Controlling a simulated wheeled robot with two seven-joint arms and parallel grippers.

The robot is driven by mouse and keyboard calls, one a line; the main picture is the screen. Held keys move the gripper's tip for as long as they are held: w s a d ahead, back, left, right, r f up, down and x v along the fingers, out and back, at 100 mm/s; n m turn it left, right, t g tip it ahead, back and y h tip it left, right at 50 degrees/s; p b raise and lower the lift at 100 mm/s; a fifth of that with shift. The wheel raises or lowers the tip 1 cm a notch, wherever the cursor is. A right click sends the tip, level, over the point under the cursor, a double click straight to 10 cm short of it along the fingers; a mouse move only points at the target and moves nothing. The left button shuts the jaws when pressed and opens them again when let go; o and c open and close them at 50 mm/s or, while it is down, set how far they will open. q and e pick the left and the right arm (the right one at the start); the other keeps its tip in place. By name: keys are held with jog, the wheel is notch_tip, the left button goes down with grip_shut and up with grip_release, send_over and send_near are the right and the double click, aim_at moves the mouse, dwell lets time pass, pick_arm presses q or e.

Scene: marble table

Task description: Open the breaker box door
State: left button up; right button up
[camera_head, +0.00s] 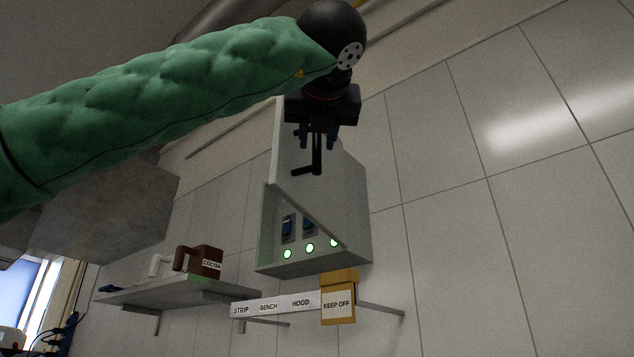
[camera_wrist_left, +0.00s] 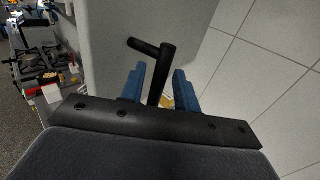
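The grey breaker box (camera_head: 353,225) is mounted on the tiled wall. Its door (camera_head: 287,160) stands partly open, its left edge swung out from the box. Blue switches (camera_head: 288,226) and several lit green lamps (camera_head: 310,248) show inside, below the door's lower edge. A black handle (camera_head: 316,160) is on the door's face; it also shows in the left wrist view (camera_wrist_left: 166,58). My left gripper (camera_head: 317,142) is at the handle, with its blue fingers (camera_wrist_left: 159,88) on either side of it. They look open, with gaps beside the handle. My right gripper is not in view.
Below the box are a label strip reading STRIP, BENCH, HOOD (camera_head: 272,305) and a yellow KEEP OFF block (camera_head: 338,300). The wall to the right is bare.

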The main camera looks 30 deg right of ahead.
pick_arm(q)
jog(key=v, duration=0.7)
jog(key=shift+b, duration=0.4)
